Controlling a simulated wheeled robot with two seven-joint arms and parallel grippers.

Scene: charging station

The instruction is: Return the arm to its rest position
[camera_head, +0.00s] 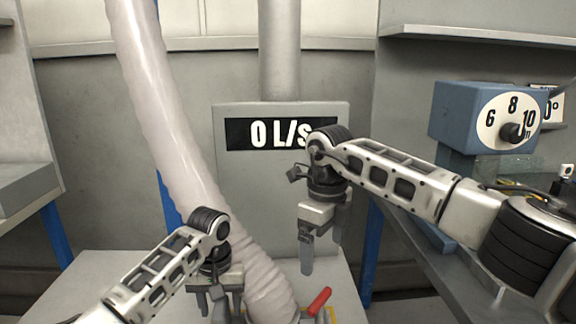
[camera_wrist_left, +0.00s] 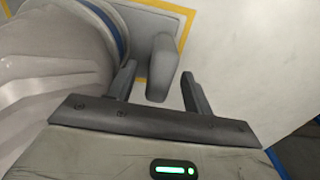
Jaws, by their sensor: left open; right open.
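My left gripper (camera_head: 222,304) is open at the lower middle of the head view, beside the thick pale hose (camera_head: 178,130). In the left wrist view its two fingers (camera_wrist_left: 160,88) stand apart, with a rounded grey handle (camera_wrist_left: 164,68) showing between them and slightly beyond. I cannot tell whether the fingers touch it. My right gripper (camera_head: 322,250) hangs fingers-down in front of the grey panel, open, with nothing seen between its fingers. The right arm reaches in from the right, the left arm from the lower left.
A display reading 0 L/s (camera_head: 280,134) is on the grey panel. A blue box with a dial (camera_head: 480,118) stands at right, above a grey bench (camera_head: 425,262). A shelf (camera_head: 480,36) is above.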

